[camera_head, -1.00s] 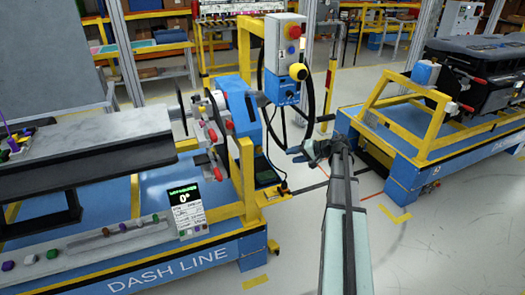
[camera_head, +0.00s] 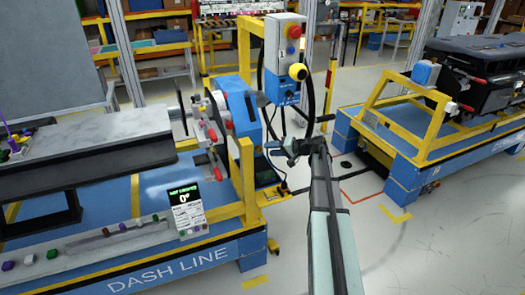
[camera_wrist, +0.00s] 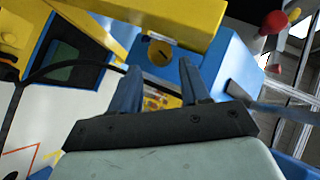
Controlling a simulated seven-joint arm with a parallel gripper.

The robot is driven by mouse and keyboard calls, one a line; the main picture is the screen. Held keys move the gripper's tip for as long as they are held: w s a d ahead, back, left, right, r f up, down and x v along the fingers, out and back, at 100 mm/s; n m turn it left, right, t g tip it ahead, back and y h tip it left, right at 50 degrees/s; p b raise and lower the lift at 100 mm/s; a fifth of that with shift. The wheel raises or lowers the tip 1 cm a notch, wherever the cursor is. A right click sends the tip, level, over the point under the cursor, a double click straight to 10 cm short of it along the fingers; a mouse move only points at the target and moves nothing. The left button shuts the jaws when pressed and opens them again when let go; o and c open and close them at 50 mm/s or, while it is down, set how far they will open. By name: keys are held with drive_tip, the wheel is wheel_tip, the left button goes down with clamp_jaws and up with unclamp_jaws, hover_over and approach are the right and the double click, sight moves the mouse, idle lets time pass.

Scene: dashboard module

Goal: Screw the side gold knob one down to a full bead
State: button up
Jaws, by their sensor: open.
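I cannot make out this knob in the head view. My gripper (camera_wrist: 160,78) is open, with its two dark fingers apart and a gap between them. In the head view my gripper (camera_head: 272,147) is to the right of the yellow post of the dash line stand, below the control box. Nothing is seen between the fingers, and they look apart from the knob.
The control box (camera_head: 285,58) with red and yellow buttons stands above my gripper, with a black handwheel-like ring and cables below it. The blue drive housing (camera_head: 240,105) is to the left. A second blue and yellow cart (camera_head: 405,160) stands at the right. Floor between is clear.

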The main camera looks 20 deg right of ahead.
sight(262, 151)
drive_tip(key=shift+x, duration=2.7)
drive_tip(key=shift+c, duration=0.3)
drive_tip(key=c, duration=0.7)
drive_tip(key=shift+d+y, duration=0.1)
drive_tip(key=shift+y, duration=0.2)
drive_tip(key=m+y, duration=0.1)
drive_tip(key=m+t+y, duration=0.1)
drive_tip(key=shift+f+m, duration=0.3)
drive_tip(key=shift+f+m+t+y, duration=0.15)
drive_tip(key=shift+m+t+y, duration=0.95)
drive_tip(key=shift+m+t, duration=0.4)
